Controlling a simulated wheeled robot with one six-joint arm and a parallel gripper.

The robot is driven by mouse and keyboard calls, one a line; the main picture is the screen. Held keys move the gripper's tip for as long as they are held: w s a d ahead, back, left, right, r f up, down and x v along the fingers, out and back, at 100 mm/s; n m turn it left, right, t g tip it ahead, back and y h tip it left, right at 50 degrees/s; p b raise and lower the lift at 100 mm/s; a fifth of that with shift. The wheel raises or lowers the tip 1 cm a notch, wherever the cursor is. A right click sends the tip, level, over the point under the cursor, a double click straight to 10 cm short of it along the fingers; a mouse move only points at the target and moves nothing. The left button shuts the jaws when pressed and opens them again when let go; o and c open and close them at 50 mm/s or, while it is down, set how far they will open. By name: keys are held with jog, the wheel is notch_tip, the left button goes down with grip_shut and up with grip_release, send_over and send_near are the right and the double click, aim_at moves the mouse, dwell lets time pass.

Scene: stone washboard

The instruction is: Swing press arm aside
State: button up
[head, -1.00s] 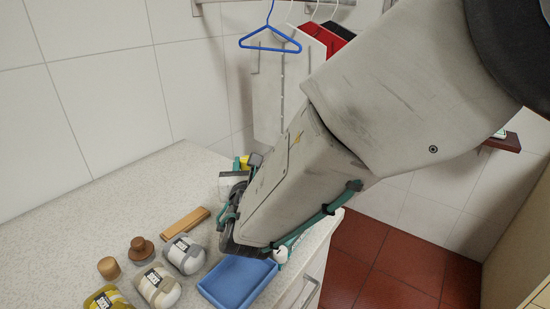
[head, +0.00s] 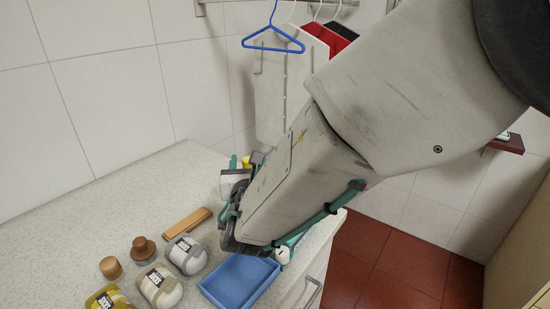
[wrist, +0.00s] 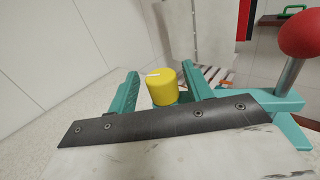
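My gripper (head: 244,163) is over the far part of the counter. In the wrist view its two teal fingers (wrist: 162,92) stand apart. A yellow cylinder (wrist: 162,86) with a white mark shows in the gap, and a bit of yellow (head: 247,163) shows there in the head view. I cannot tell whether a finger touches it. A red ball (wrist: 303,34) on a metal rod (wrist: 288,77) stands at the right of the wrist view, beside the fingers. It looks like a lever handle; I cannot tell if it is the press arm. My arm hides much of this area in the head view.
A blue tray (head: 207,290) lies at the counter's right edge. Wrapped rolls (head: 186,253), a wooden bar (head: 187,229) and small brown knobs (head: 143,249) lie left of it. The counter's left (head: 60,235) is bare. Hangers (head: 272,42) hang on the wall behind.

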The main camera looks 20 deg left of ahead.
jog(key=shift+d, duration=0.1)
jog(key=v, duration=0.7)
jog(key=shift+s, duration=0.35)
jog(key=shift+d, duration=0.1)
